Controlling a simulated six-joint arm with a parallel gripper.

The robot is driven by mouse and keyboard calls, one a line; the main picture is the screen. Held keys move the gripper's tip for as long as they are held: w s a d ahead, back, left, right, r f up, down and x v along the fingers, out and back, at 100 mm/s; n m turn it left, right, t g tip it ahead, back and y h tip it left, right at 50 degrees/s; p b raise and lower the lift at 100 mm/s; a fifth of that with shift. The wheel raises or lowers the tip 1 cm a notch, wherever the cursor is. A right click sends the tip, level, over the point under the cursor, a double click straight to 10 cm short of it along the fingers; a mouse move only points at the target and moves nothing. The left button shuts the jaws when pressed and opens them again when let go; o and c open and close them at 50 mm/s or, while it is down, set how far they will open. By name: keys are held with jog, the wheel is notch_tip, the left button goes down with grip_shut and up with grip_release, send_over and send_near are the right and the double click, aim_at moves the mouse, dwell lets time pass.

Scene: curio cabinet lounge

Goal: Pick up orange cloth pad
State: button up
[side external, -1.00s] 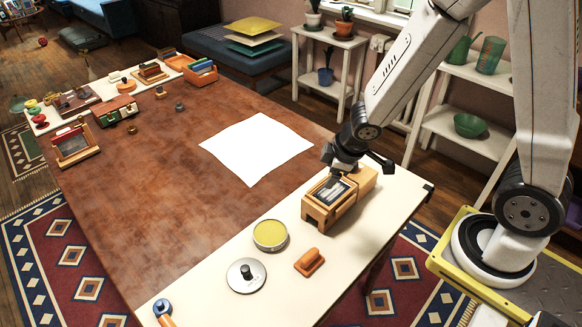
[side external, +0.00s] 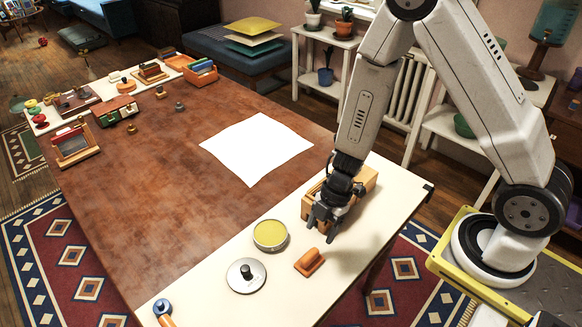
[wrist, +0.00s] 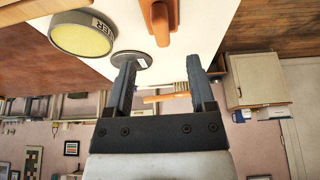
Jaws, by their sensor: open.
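The orange cloth pad (side external: 309,262) appears as a small orange block with a raised grip, lying on the cream strip at the near side of the table. In the wrist view an orange piece (wrist: 163,18), which looks like the pad, is at the top centre, beyond the fingertips. My gripper (side external: 322,228) is open and above the strip, in front of the wooden box and up and right of the pad in the side view. Its two dark fingers (wrist: 160,62) are apart in the wrist view, with no object held between them.
The wooden box (side external: 367,180) is partly hidden behind my gripper. A round yellow-topped tin (side external: 270,234) and a grey disc with a black knob (side external: 246,276) lie left of the pad. A white sheet (side external: 257,148) lies on the brown tabletop, with bare surface around it.

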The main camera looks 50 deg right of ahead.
aim_at(312, 252)
jog(key=shift+s+f, duration=0.1)
jog(key=shift+a+f, duration=0.2)
jog(key=shift+f, duration=0.1)
jog(key=shift+x, duration=0.95)
jog(key=shift+f, duration=0.15)
jog(key=shift+x, duration=2.45)
grip_shut()
